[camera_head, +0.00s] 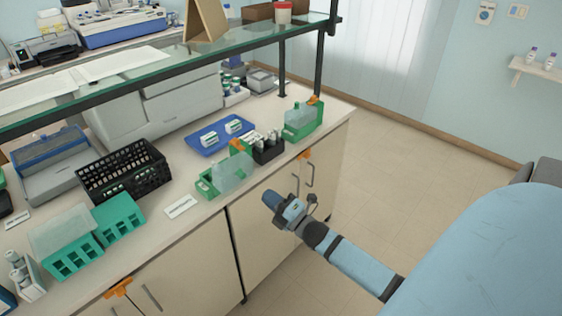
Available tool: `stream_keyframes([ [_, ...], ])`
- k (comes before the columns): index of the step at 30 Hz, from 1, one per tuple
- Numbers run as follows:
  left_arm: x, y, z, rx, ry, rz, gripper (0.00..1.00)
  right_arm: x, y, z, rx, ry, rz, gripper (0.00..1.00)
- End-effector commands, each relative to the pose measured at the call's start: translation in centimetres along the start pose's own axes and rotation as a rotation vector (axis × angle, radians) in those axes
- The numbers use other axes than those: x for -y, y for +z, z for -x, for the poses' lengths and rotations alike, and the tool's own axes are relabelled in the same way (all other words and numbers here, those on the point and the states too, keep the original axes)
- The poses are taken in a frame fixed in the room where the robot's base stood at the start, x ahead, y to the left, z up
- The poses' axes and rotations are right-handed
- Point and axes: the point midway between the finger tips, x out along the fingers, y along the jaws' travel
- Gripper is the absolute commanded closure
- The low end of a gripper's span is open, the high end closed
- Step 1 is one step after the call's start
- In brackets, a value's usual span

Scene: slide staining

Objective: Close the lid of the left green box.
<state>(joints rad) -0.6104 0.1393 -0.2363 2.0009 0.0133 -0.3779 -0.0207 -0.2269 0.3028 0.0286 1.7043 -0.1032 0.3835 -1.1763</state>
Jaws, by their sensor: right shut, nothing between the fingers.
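A green box (207,188) with a translucent lid (233,173) sits near the front edge of the counter, in the middle of the view. Its lid stands raised and tilted. Another green box (303,130) with a translucent lid (299,115) stands farther right, by the counter's right end. My right gripper (269,198) is shut and empty. It is in front of the cabinet doors, to the right of the left green box and apart from it. My left gripper is not in view.
A dark bottle rack (268,150) stands between the green boxes. Behind are a blue tray (220,137) and a black basket (124,170). Teal racks (118,217) stand at left. A glass shelf (150,68) hangs above the counter. The floor (400,170) at right is clear.

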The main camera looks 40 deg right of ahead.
Motion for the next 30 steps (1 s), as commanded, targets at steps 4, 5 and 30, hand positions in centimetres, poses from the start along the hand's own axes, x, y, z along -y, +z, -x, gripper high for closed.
stream_keyframes([
  [4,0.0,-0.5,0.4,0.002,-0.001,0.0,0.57,-0.2,0.0,-3.3,0.0,0.001,-0.001,1.0],
  [5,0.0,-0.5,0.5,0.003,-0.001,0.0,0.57,-0.3,0.1,-3.9,0.0,0.001,-0.001,1.0],
  [30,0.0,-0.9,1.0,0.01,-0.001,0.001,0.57,-0.1,0.2,-7.3,0.0,-0.01,-0.002,1.0],
])
